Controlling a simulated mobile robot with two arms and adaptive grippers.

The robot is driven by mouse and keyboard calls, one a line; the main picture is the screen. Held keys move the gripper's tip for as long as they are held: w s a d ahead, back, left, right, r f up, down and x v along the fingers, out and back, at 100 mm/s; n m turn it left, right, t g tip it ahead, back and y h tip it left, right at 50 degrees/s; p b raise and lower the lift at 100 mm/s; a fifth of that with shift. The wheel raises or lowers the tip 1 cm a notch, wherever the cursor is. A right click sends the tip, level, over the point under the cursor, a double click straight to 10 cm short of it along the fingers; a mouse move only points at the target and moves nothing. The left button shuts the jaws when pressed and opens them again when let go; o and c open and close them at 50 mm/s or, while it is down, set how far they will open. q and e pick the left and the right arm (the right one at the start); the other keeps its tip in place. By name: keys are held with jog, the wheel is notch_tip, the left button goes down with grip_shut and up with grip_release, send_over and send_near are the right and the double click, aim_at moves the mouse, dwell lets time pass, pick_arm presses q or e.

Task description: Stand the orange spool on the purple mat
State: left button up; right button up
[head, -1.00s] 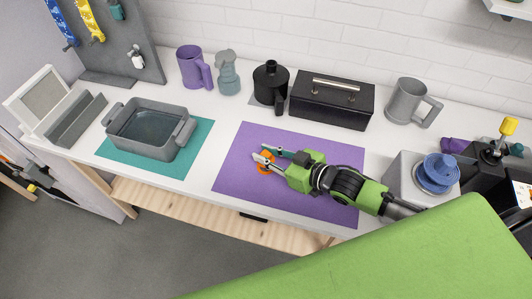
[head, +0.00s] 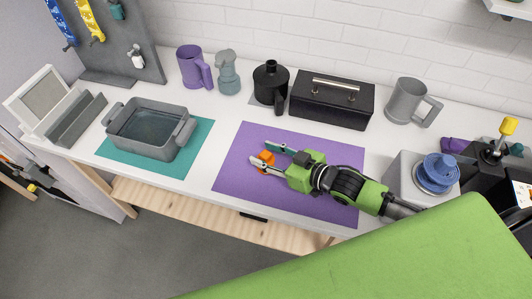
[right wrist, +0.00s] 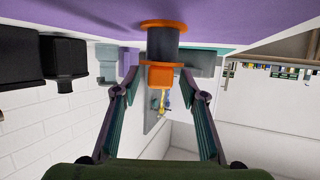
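The orange spool (head: 265,157) is on the purple mat (head: 320,203), left of the mat's middle. In the right wrist view, which is upside down, the spool (right wrist: 163,43) has a dark middle between orange ends, and its wide orange flange meets the mat (right wrist: 80,17). It looks upright. My right gripper (head: 267,156) reaches in from the right, low over the mat. Its fingers (right wrist: 161,78) are spread on either side of the spool's orange top end, with a visible gap on each side. My left gripper is in neither view.
Behind the mat stand a black toolbox (head: 332,100) and a black canister (head: 270,84). A grey tub (head: 150,128) sits on a teal mat to the left. The mat's front half is bare.

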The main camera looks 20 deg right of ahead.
jog(key=shift+p+v, duration=2.8)
jog(key=shift+v, duration=1.15)
jog(key=shift+d, duration=0.1)
jog(key=v, duration=1.2)
